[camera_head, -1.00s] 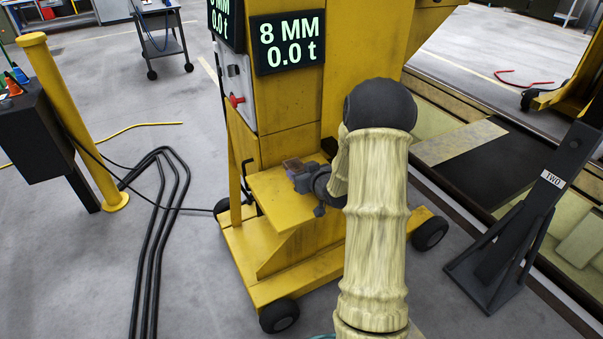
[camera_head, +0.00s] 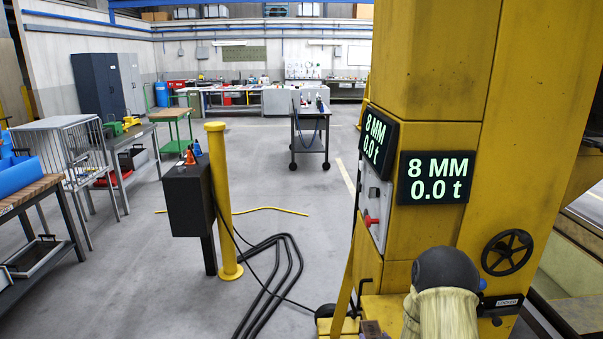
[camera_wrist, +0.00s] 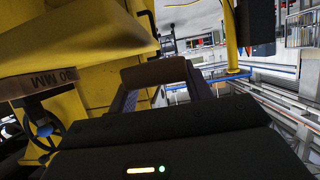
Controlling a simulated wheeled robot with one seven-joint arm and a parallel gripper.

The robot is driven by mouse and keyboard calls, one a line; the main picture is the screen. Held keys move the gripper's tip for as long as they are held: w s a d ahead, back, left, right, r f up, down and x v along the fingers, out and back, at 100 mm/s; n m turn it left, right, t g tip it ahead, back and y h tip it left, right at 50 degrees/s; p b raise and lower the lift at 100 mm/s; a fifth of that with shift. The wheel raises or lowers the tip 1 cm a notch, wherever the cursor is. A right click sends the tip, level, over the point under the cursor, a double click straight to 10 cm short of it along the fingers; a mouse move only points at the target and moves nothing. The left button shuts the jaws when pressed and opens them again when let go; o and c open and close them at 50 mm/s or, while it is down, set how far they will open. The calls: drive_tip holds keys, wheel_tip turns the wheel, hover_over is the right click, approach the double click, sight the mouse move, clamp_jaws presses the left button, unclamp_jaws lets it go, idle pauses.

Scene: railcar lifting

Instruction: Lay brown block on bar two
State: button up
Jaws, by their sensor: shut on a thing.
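The brown block (camera_wrist: 153,72) is between the fingers of my gripper (camera_wrist: 160,88) in the wrist view, with its brown face showing above the dark gripper body. My gripper is shut on it. In the head view, only a small part of the block (camera_head: 371,327) shows at the bottom edge, left of my arm. The gripper is mostly cut off there. The yellow lifting column stands close by. No bar marked two is in view now; a black stand labelled TWO showed only in the earlier head view.
The yellow column (camera_head: 434,60) carries displays (camera_head: 434,178) reading 8 MM and 0.0 t, plus a black handwheel (camera_head: 507,252). A yellow post (camera_head: 222,190) with a dark box (camera_head: 189,200) stands to the left. Black cables (camera_head: 275,285) lie on the floor. Open floor stretches behind.

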drive_tip(key=s+a+f+p, duration=0.1)
drive_tip(key=s+a+f, duration=0.2)
drive_tip(key=s+a, duration=0.2)
drive_tip(key=shift+f+p, duration=0.2)
drive_tip(key=shift+p, duration=0.1)
drive_tip(key=shift+s+f, duration=0.1)
drive_tip(key=s+f, duration=0.6)
drive_tip(key=f, duration=0.5)
drive_tip(key=shift+w+a, duration=0.1)
drive_tip(key=shift+a, duration=0.05)
